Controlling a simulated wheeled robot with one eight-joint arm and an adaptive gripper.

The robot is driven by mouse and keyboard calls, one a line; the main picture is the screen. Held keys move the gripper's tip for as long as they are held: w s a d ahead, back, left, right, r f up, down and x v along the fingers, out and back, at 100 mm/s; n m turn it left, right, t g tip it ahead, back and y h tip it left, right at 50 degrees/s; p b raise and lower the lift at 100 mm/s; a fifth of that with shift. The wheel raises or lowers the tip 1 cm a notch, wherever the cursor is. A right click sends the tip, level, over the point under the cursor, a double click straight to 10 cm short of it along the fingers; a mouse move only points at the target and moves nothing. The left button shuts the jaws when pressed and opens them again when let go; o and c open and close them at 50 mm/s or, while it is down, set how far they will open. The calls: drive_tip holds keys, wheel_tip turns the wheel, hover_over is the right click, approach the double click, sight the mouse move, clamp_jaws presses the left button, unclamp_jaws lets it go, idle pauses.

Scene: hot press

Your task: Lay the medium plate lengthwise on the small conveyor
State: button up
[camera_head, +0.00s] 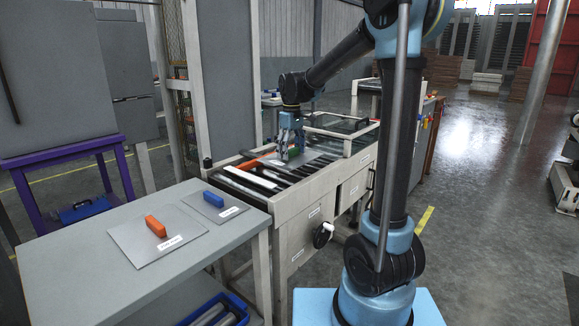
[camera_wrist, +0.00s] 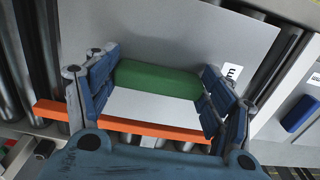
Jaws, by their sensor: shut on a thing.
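The medium plate, a flat grey sheet (camera_wrist: 190,32) with a green handle (camera_wrist: 158,79), lies over the rollers of the small conveyor (camera_head: 236,190). In the head view the plate (camera_head: 322,161) shows partly behind my gripper. My gripper (camera_head: 288,146) points down over the conveyor; in the wrist view its blue fingers (camera_wrist: 158,92) are shut on the two ends of the green handle. The plate looks flat and close to the rollers; I cannot tell whether it touches them. Part of its label shows beside the right finger.
An orange bar (camera_wrist: 125,119) crosses the conveyor by the plate's near edge. A grey table (camera_head: 85,268) at the front left bears a plate with an orange handle (camera_head: 156,226) and one with a blue handle (camera_head: 213,198). A raised frame (camera_head: 340,134) stands behind the plate on the right.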

sight(292, 157)
drive_tip(key=shift+f, duration=2.75)
drive_tip(key=shift+f, duration=0.1)
drive_tip(key=o, duration=1.4)
drive_tip(key=shift+s, duration=0.1)
